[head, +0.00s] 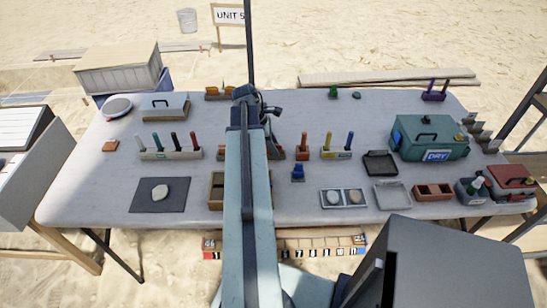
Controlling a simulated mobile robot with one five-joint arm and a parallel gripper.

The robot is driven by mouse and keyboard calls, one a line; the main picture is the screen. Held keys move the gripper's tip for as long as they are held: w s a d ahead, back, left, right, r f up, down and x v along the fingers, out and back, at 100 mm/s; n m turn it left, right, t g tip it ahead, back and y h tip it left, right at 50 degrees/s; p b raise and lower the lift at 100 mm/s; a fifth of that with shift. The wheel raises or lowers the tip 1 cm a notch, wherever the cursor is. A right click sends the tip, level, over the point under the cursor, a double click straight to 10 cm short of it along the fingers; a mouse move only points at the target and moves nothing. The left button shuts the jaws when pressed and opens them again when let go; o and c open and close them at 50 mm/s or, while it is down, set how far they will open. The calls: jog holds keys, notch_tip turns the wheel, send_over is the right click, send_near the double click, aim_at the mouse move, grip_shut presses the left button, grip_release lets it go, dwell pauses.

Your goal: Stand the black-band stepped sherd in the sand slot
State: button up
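I cannot make out a black-band stepped sherd for certain at this size. Small dark grey stepped pieces (480,132) stand in a row at the table's right edge, but no band shows clearly on them. No sand slot can be told for sure; a small wooden box (216,190) at the front middle is partly hidden behind my arm. My arm reaches forward over the middle of the table, and its dark far joint is near the back. My gripper's fingers are hidden, so I cannot see what they hold.
A pale rack (170,155) with coloured uprights stands left, and another (336,155) right of my arm. A green DRY box (428,138), black tray (380,163) and grey tray (392,195) are at right. A dark mat (142,204) bears a pale stone. Bare table (95,185) shows at left.

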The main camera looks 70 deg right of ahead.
jog(key=shift+r, duration=0.1)
grip_shut()
